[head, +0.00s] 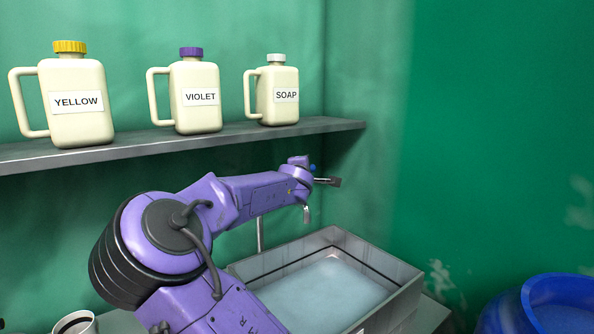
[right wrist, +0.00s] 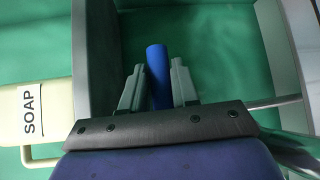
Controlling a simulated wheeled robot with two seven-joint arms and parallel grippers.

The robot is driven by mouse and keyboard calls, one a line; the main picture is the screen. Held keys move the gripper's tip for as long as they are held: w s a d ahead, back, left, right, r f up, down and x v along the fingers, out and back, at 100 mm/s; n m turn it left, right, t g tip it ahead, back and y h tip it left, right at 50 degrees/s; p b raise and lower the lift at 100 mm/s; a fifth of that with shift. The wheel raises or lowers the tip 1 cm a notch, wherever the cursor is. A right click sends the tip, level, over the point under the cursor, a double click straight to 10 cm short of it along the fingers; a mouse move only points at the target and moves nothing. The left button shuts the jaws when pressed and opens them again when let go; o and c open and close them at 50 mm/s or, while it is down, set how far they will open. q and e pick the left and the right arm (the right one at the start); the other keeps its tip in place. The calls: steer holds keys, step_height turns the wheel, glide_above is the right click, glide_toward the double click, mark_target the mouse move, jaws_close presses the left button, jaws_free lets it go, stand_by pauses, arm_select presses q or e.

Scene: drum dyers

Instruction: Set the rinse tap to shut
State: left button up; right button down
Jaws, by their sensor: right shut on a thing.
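The rinse tap rises at the sink's back; its upright pipe (head: 260,235) and downturned spout (head: 306,213) show in the head view. Its blue lever shows as a small blue tip (head: 313,167) there and as a blue bar (right wrist: 157,70) in the right wrist view. My right gripper (right wrist: 158,84) is shut on the blue lever, one grey finger on each side. In the head view my purple right arm reaches to the tap, and the gripper (head: 318,180) hides most of the tap's body. My left gripper is not in view.
A grey sink (head: 398,302) with pale water lies below the tap. A shelf (head: 230,139) behind the arm holds the yellow (head: 82,118), violet (head: 197,115) and soap (head: 279,112) jugs. A blue drum (head: 510,315) stands at the lower right.

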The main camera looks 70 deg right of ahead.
stand_by(0.4)
steer(key=c, duration=0.9)
jaws_free()
steer(key=shift+s, duration=0.1)
steer(key=p+v, duration=0.1)
steer(key=v, duration=0.6)
steer(key=shift+a+r, duration=0.1)
steer(key=shift+a, duration=0.25)
steer(key=shift+d, duration=0.25)
steer(key=shift+a, duration=0.15)
